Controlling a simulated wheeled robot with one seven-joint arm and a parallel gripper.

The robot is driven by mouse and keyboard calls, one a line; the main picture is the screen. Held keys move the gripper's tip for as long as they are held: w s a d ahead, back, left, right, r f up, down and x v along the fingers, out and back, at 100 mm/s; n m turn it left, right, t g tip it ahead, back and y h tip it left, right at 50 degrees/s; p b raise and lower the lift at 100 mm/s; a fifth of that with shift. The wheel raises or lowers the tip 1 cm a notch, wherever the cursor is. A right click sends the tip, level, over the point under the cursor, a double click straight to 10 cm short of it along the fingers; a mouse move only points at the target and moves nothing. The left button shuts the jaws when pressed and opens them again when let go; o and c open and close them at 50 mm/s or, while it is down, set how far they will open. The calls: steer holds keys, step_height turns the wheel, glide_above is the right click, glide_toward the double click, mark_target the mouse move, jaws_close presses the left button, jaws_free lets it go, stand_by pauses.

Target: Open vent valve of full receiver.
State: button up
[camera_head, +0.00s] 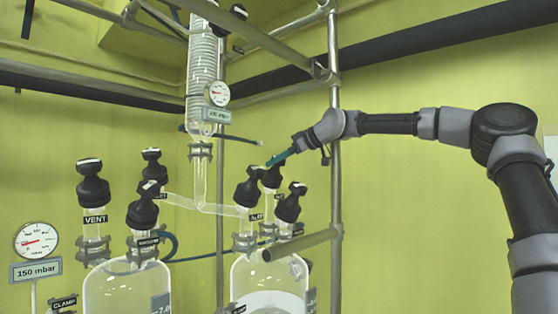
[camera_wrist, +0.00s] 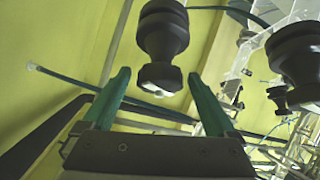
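Two clear glass receivers stand low in the head view, the left one (camera_head: 120,288) and the right one (camera_head: 262,272). The right one shows a pale mass low inside. Black valve knobs top both; the left receiver's VENT label (camera_head: 95,219) is readable. The right receiver carries a front-left knob (camera_head: 249,190), a rear knob (camera_head: 271,176) and a right knob (camera_head: 290,203); I cannot tell which is its vent. My gripper (camera_head: 269,163) reaches in from the right, at the rear knob. In the wrist view my gripper (camera_wrist: 162,80) is open, with a black knob (camera_wrist: 162,40) ahead between its teal fingers. Contact is not visible.
A vertical metal post (camera_head: 334,180) stands close beside my wrist, with a horizontal tube end (camera_head: 300,243) below. A coiled glass condenser (camera_head: 202,65) and pressure gauge (camera_head: 217,93) hang above. Another black knob (camera_wrist: 296,55) is near on the right in the wrist view.

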steer(key=v, duration=1)
steer(key=shift+d, duration=0.35)
steer(key=shift+s+r, duration=0.15)
